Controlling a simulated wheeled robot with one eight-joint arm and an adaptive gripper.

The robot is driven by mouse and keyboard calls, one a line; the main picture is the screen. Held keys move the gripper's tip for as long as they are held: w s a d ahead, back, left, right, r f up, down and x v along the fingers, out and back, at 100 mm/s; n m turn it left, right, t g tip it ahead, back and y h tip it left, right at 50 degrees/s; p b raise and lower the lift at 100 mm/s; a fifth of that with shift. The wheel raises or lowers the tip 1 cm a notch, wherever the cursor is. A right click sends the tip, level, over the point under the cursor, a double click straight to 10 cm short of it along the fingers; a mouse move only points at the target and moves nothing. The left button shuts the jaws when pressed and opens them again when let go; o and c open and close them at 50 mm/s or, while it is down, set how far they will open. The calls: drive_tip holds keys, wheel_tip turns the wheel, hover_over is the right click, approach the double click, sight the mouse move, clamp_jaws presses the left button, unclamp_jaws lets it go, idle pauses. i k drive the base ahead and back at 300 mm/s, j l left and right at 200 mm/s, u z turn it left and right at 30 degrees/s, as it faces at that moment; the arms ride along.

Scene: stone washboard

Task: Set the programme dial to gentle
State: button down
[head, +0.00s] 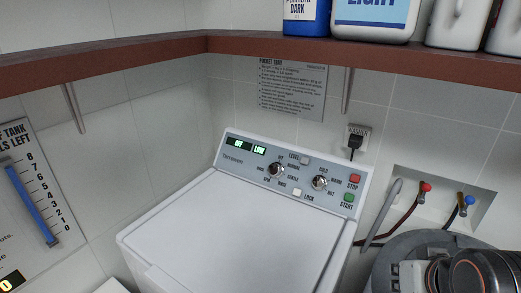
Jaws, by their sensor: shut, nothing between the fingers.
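The programme dial (276,170) is the left of two round dark knobs with bright rims on the washing machine's sloped grey panel (235,146). Small labels surround it; one on its right side appears to read GENTLE (293,177). The way its pointer faces is too small to tell. The white washing machine (225,235) stands in the corner with its lid shut. Two small displays (248,147) glow green, the right one seeming to read LOW. My gripper is out of view; only part of my arm shows at the bottom right.
Right of the dial sit the temperature knob (320,183), red STOP button (355,178) and green START button (349,197). LEVEL (305,160) and LOCK (297,192) switches are close by. A brown shelf (330,55) with bottles overhangs. Taps (425,188) are at right.

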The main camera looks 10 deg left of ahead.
sight(276, 169)
drive_tip(key=k+j, duration=0.1)
drive_tip(key=j, duration=0.4)
drive_tip(key=i+j, duration=0.1)
drive_tip(key=j, duration=0.9)
